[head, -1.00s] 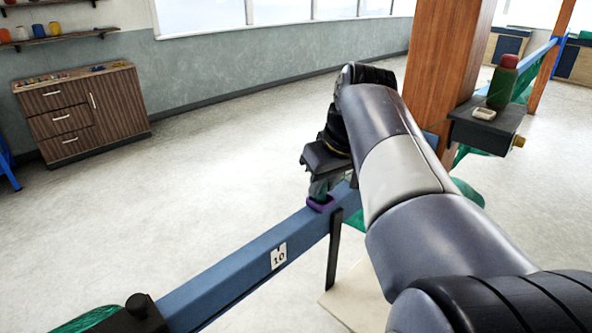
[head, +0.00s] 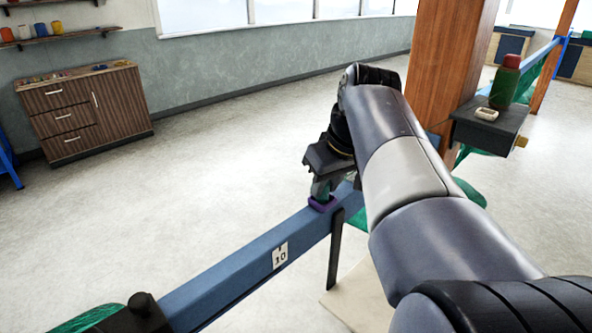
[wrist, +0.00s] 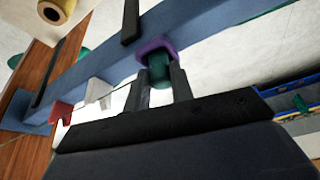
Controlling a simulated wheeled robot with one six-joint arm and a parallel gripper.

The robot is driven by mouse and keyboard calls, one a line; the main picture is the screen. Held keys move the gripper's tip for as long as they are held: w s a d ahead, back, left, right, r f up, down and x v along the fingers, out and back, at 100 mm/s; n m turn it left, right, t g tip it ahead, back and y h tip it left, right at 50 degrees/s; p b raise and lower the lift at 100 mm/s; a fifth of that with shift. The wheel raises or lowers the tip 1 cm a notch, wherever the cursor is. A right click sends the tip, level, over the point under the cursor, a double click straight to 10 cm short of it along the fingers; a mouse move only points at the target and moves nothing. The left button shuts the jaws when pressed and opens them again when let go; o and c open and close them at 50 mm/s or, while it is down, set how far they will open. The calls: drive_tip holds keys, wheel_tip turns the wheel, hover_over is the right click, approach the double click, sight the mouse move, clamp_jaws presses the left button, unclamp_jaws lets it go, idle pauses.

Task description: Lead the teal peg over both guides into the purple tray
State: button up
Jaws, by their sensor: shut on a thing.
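The teal peg (wrist: 160,70) is between the fingers of my gripper (wrist: 159,82), which is shut on it. In the head view, my gripper (head: 321,186) points down at the purple tray (head: 322,203) on the blue beam. The purple tray (wrist: 154,46) also shows in the wrist view, with the peg's end at it. I cannot tell whether the peg touches the tray's floor. A white piece (wrist: 97,90) and a red piece (wrist: 60,111) sit along the beam, possibly the two guides. My arm hides that stretch in the head view.
The blue beam (head: 235,272) runs from lower left toward the wooden post (head: 445,60), with a "10" tag (head: 280,256) on its side. A dark shelf (head: 490,128) on the post holds a green bottle (head: 505,82). Open floor lies left of the beam.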

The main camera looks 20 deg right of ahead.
drive_tip(key=shift+f, duration=0.15)
drive_tip(key=o, duration=1)
drive_tip(key=shift+o, duration=0.2)
drive_tip(key=v, duration=1)
drive_tip(key=shift+r, duration=0.4)
drive_tip(key=shift+s+f, duration=0.1)
drive_tip(key=x, duration=1)
drive_tip(key=shift+f, duration=0.25)
